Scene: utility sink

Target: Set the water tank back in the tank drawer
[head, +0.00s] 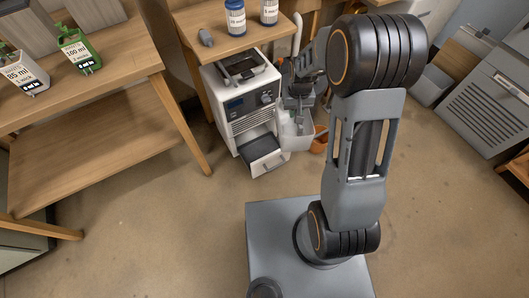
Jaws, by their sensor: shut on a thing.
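A white machine with a dark control panel (240,98) stands on the floor under a wooden shelf edge. Its tank drawer (264,156) is pulled out low at its front; the inside of the drawer looks dark. My gripper (298,108) is shut on the pale, translucent water tank (296,138). The tank hangs just right of the drawer, beside the machine's front right corner. In this view the tank's left edge comes close to the drawer; I cannot tell whether they touch. The fingertips are small and partly hidden by the tank and wrist.
An orange-brown pot (319,140) stands just right of the tank. Blue-labelled bottles (235,17) are on the wooden top (214,50) above the machine. A wooden table (110,70) with green and white bottles is at the left. The floor (205,225) in front of the drawer is clear.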

